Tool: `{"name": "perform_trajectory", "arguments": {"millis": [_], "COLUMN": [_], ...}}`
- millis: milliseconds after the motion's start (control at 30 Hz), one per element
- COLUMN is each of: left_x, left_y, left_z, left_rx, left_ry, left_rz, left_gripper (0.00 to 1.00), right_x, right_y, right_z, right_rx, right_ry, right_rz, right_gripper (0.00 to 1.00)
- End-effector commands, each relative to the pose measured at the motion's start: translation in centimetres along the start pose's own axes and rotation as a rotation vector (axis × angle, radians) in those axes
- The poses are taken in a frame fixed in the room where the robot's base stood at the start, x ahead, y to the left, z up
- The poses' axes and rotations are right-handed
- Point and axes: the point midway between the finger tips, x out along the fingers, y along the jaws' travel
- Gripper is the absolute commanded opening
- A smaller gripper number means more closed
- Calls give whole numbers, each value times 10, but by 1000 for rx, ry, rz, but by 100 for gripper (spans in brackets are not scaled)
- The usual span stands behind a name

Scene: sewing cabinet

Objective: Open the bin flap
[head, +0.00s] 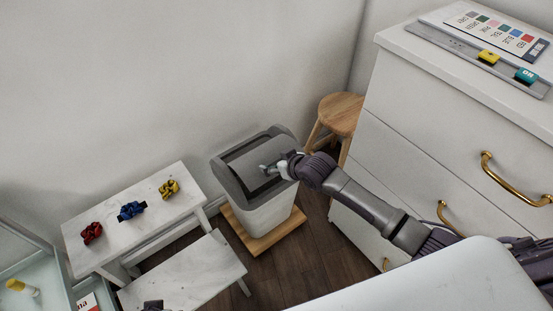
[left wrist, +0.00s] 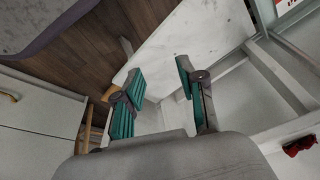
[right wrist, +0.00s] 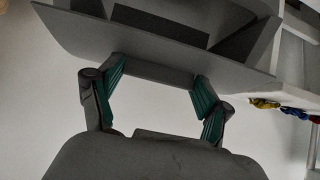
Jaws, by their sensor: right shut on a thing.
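The grey bin (head: 268,215) stands on a wooden base against the wall. Its grey flap (head: 240,160) is set in the darker lid, with a dark gap along the front edge. My right gripper (head: 268,169) is at the flap's front right part. In the right wrist view, the right gripper (right wrist: 157,80) has a grey bar of the flap (right wrist: 150,70) between its fingers, with dark openings beyond. How far the flap is raised is hard to tell. My left gripper (left wrist: 160,85) is open and empty above a white bench.
A white table (head: 110,222) with red, blue and yellow scrunchies (head: 131,210) stands left of the bin. A low white bench (head: 190,275) is in front. A wooden stool (head: 340,112) and white drawer cabinet (head: 400,120) stand at the right.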

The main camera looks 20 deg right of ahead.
Motion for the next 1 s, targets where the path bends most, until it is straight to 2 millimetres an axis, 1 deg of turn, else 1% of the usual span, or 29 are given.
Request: {"name": "perform_trajectory", "arguments": {"millis": [33,300,400,500,1000], "left_x": [8,57,67,71,70], "left_y": [1,3,4,4,4], "left_z": [4,27,32,34,33], "left_rx": [1,6,7,7,7], "left_ry": [-11,-39,-41,-41,-40], "left_rz": [1,5,6,6,6], "left_gripper": [40,40,40,40,40], "right_x": [-3,-5,-5,-4,-4], "right_y": [0,0,0,0,0], "right_z": [-9,-20,-21,-21,-21], "right_rx": [0,0,0,-1,-1], "right_ry": [11,19,19,20,22], "right_rz": [0,-1,-1,-1,-1], "right_gripper": [15,15,15,15,15]}}
